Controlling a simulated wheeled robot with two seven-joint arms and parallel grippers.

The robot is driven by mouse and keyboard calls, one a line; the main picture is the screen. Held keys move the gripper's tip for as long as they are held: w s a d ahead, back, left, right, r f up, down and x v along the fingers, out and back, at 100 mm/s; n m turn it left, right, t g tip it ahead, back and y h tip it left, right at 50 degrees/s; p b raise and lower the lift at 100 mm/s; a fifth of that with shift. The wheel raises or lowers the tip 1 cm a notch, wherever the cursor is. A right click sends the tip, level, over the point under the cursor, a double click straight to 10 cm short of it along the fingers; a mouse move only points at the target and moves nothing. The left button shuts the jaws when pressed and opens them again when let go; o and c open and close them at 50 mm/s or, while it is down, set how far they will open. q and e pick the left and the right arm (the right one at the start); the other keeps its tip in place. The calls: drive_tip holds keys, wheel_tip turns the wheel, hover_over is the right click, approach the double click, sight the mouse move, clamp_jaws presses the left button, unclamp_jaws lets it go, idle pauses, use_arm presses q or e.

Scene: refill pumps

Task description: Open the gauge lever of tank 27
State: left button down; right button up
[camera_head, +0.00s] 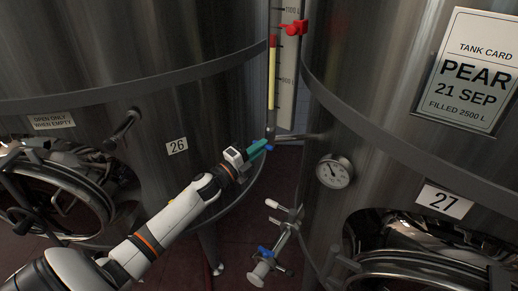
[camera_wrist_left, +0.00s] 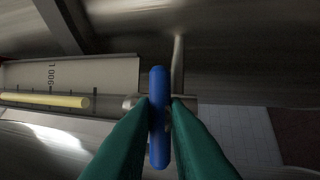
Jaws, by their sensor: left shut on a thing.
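The gauge of tank 27 is a tall sight tube with a yellow column on a white scale (camera_head: 285,85). A short pipe joins its foot to tank 27 (camera_head: 340,120). The blue gauge lever (camera_wrist_left: 158,82) stands upright in the left wrist view, crosswise to the tube (camera_wrist_left: 45,99). My left gripper (camera_head: 267,146) is at the foot of the gauge. Its green fingers are shut on the blue lever, one on each side. In the head view the fingers mostly hide the lever. My right gripper is not in view.
A dial (camera_head: 334,171) and a valve with a blue part (camera_head: 265,262) are on tank 27's side. A red clamp (camera_head: 294,28) sits high on the gauge. The gap between the tanks is narrow.

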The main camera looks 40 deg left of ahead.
use_arm(q)
drive_tip(key=n+y, duration=0.3)
drive_tip(key=n, duration=0.4)
drive_tip(key=n+y, duration=0.3)
drive_tip(key=n, duration=0.5)
drive_tip(key=n+y, duration=0.3)
drive_tip(key=n, duration=0.5)
drive_tip(key=shift+d+t+p, duration=0.35)
drive_tip(key=shift+t, duration=0.05)
drive_tip(key=shift+n+y, duration=0.4)
drive_tip(key=c, duration=1.4)
unclamp_jaws()
drive_tip(key=shift+c, duration=0.2)
drive_tip(key=b+v, duration=0.3)
drive_tip(key=v, duration=0.9)
